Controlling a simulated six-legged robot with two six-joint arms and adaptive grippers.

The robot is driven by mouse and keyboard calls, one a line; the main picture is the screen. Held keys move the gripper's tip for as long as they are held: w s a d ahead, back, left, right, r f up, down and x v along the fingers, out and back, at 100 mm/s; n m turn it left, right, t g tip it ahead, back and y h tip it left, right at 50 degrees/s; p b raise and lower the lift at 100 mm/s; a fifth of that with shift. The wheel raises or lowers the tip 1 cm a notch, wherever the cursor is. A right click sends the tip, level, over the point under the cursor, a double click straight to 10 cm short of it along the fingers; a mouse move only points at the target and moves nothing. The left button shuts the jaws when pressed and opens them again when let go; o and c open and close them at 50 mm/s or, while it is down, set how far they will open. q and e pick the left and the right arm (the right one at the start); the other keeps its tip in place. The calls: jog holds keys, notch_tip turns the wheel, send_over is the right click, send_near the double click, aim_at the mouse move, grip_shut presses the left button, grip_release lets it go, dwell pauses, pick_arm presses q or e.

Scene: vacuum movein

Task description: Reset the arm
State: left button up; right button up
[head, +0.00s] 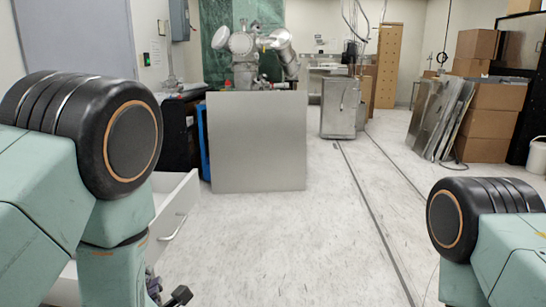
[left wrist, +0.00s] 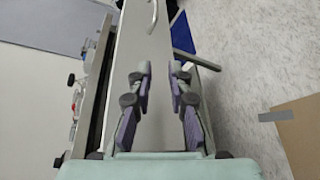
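My left arm (head: 110,170) comes in from the left of the head view, with its large black joint raised. My left gripper (head: 172,293) shows only partly at the bottom edge, below the arm. In the left wrist view the left gripper (left wrist: 160,75) has its purple-grey fingers apart with nothing held between them. A pale drawer (left wrist: 153,50) lies behind the fingers; I cannot tell the distance between them. My right arm (head: 490,235) shows at the lower right of the head view, and its gripper is out of sight.
The white drawer (head: 178,207) stands open beside my left arm, its handle facing the room. A grey metal panel (head: 258,140) stands ahead. Cardboard boxes (head: 487,120) and leaning metal sheets (head: 440,115) are at the right. The middle floor (head: 300,245) is clear.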

pick_arm(q)
jog(key=s+d+f+m+g+h, duration=0.1)
jog(key=s+f+m+g+h, duration=0.2)
jog(key=s+f+m+g, duration=0.95)
jog(key=s+f+m+p, duration=0.1)
jog(key=s+f+m, duration=0.1)
jog(key=s+m, duration=0.2)
jog(key=s+f+m+g+p, duration=0.1)
jog(key=s+f+m, duration=0.2)
jog(key=s, duration=0.6)
jog(key=s+f+m+g+h, duration=0.1)
jog(key=s+f+m, duration=0.1)
jog(key=s+m, duration=0.4)
jog(key=shift+s+d+f+p, duration=0.2)
jog(key=shift+s+d+p, duration=0.25)
jog(key=shift+s, duration=0.3)
pick_arm(e)
notch_tip(320, 180, up, 3)
jog(key=shift+f, duration=0.1)
